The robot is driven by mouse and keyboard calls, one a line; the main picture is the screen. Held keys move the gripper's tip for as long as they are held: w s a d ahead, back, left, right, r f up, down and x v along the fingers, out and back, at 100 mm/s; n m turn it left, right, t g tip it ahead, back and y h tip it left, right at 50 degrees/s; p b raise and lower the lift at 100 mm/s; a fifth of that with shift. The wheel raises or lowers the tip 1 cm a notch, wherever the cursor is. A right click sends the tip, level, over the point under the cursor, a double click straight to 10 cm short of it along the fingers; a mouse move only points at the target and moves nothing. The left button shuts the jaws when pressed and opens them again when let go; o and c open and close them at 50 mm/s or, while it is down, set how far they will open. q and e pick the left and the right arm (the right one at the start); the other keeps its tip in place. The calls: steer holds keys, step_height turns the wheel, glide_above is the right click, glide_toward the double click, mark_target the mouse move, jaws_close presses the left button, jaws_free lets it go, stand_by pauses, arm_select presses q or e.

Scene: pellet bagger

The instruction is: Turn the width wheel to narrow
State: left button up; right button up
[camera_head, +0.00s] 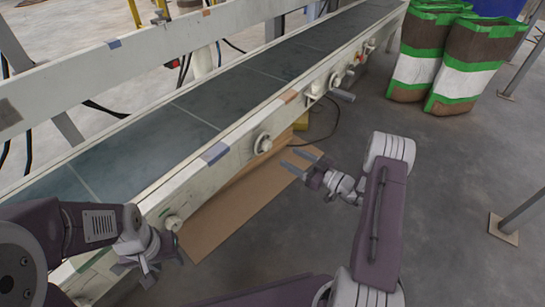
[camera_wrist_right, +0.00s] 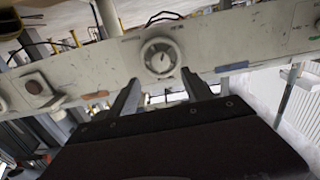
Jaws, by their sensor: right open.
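A round pale wheel (camera_head: 263,143) sticks out from the near side rail of the conveyor, between a blue and an orange tape mark. I take it for the width wheel. In the right wrist view the same wheel (camera_wrist_right: 160,57) shows as a dial with a dark pointer mark, just beyond my fingertips. My right gripper (camera_head: 291,157) is open and empty, facing the wheel with a gap between; its two fingers (camera_wrist_right: 162,82) also show in the right wrist view. My left gripper (camera_head: 150,268) hangs by the rail's near end, apart from the wheel; its jaw opening is unclear.
Other knobs (camera_head: 335,80) sit farther along the rail, and one (camera_head: 173,224) is near my left gripper. A cardboard sheet (camera_head: 225,212) lies on the floor below the conveyor. Filled bags (camera_head: 462,70) stand at the back right. The floor right of the conveyor is mostly clear.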

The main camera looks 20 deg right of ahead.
mark_target(270, 146)
steer(key=b+x, duration=0.5)
steer(key=x, duration=0.3)
steer(key=shift+w+a+f, duration=0.1)
steer(key=shift+w+a, duration=0.25)
steer(key=shift+w, duration=0.05)
steer(key=shift+c, duration=0.4)
jaws_close()
